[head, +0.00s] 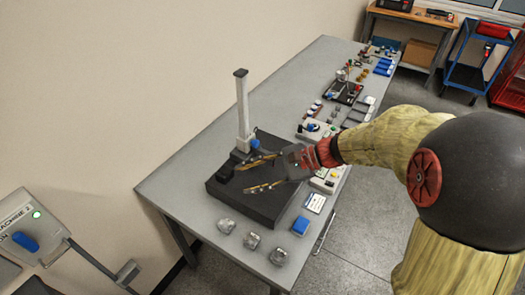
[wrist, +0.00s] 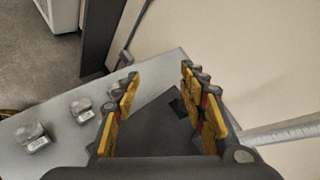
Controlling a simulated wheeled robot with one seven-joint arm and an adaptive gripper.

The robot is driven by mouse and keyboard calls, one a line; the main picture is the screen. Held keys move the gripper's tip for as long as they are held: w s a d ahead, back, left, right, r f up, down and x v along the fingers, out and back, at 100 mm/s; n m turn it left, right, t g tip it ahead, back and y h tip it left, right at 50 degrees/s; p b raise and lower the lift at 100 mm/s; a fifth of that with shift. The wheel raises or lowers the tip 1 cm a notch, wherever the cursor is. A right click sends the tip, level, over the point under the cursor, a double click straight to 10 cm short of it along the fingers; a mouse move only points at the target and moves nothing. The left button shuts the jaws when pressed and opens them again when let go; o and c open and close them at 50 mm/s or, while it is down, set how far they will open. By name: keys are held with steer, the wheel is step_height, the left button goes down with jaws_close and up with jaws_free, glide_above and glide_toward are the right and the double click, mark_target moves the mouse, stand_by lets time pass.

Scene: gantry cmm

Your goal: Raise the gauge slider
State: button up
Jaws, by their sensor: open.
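The height gauge stands on a dark block (head: 240,202), with a pale upright column (head: 242,105) capped in black. My gripper (head: 241,178) is open and empty above the block, in front of the slider, fingers pointing left. In the wrist view my gripper (wrist: 160,75) shows its yellow pads apart with nothing between them. The column (wrist: 290,130) shows at the right edge there, outside the fingers. I cannot see the slider clearly in the wrist view.
Several small metal pieces (head: 252,241) lie at the bench's near end, beside a blue block (head: 300,225). Small boxes and tools fill the bench (head: 165,185) farther back. The wall is close behind the column. A machine panel (head: 30,235) is at lower left.

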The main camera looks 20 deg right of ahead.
steer(key=w+d+f+m+t+y+b, duration=0.1)
steer(key=w+d+f+m+t+y, duration=0.15)
steer(key=w+d+f+m, duration=0.35)
steer(key=m+t+h+b, duration=0.1)
steer(key=m+t+h, duration=0.1)
steer(key=m+t, duration=0.4)
glide_toward(258, 144)
steer(key=shift+s+a+f+n+t, duration=0.15)
steer(key=shift+a+f+n+t, duration=0.15)
steer(key=shift+f+t, duration=0.15)
steer(key=shift+b+x, duration=1.25)
steer(key=shift+x, duration=2.6)
steer(key=shift+r, duration=0.15)
steer(key=shift+c, duration=0.9)
jaws_close()
